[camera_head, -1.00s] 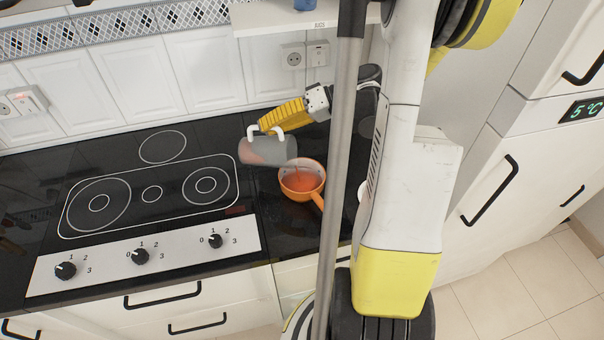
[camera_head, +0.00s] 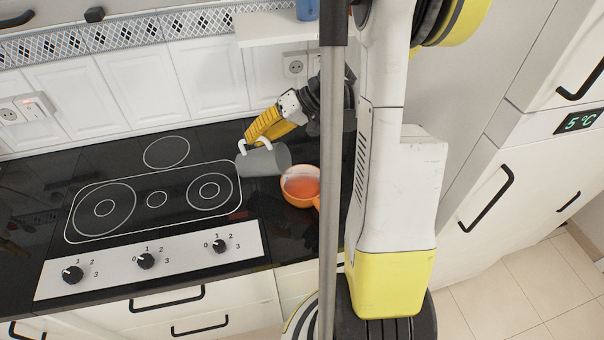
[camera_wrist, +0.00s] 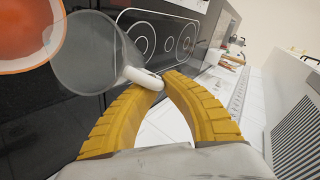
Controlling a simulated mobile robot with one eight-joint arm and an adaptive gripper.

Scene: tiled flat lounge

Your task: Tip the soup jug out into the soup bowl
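The soup jug (camera_head: 264,162) is a grey see-through vessel with a white handle, held tilted on its side above the black counter, its mouth toward the bowl. No soup shows inside it now. My yellow gripper (camera_head: 254,138) is shut on the jug's white handle. In the wrist view the jug (camera_wrist: 88,55) is ahead of the gripper (camera_wrist: 160,80), whose fingers meet at the handle. The orange soup bowl (camera_head: 300,201) stands on the counter just right of the jug's mouth and holds red-orange soup. The bowl also shows at the wrist view's upper left (camera_wrist: 52,38).
A black hob (camera_head: 150,196) with several rings lies to the left, with knobs (camera_head: 146,261) along its front. A white shelf (camera_head: 275,30) with a blue item (camera_head: 307,9) hangs above. White fronts (camera_head: 520,170) stand at the right.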

